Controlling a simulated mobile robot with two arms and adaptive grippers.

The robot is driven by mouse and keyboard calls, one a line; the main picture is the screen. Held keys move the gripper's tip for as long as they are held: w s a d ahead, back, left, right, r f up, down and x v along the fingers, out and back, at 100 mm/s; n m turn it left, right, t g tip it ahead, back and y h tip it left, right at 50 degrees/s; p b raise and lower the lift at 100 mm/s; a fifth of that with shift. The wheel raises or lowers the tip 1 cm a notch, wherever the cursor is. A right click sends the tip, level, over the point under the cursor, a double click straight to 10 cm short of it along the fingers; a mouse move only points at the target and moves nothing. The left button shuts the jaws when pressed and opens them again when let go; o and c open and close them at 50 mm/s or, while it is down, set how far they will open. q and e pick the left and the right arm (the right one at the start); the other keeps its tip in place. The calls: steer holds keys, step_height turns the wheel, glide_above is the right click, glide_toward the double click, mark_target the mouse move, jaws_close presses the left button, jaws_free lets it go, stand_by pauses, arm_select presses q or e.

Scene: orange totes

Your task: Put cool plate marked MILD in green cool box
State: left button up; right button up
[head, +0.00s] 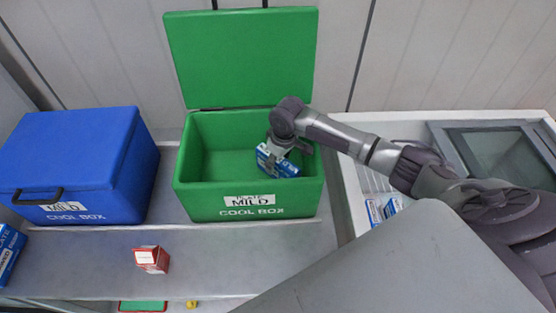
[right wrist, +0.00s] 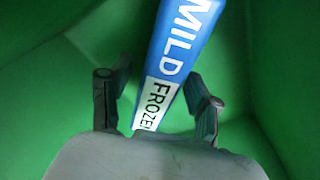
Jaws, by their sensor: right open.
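The green cool box (head: 190,165) stands open on the counter, its lid raised at the back. Its front label reads MILD. A blue and white cool plate (head: 284,168) is in the right part of the box's opening; in the right wrist view the plate (right wrist: 178,50) shows the words MILD and FROZEN. My right gripper (head: 280,150) reaches into the box from the right. In the right wrist view its fingers (right wrist: 157,98) are open, one on each side of the plate with gaps visible. Whether the plate rests on the box floor is hidden. My left gripper is not in view.
A closed blue cool box (head: 120,165) stands at the left. A red and white carton (head: 152,259) lies on the shelf in front. Another blue package (head: 8,250) is at the left edge. A white freezer (head: 352,195) at the right holds several blue and white packs (head: 392,207).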

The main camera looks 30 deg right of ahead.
step_height(320, 180, up, 12)
steer(key=s+b, duration=0.1)
steer(key=shift+s+d+b, duration=0.3)
stand_by(0.4)
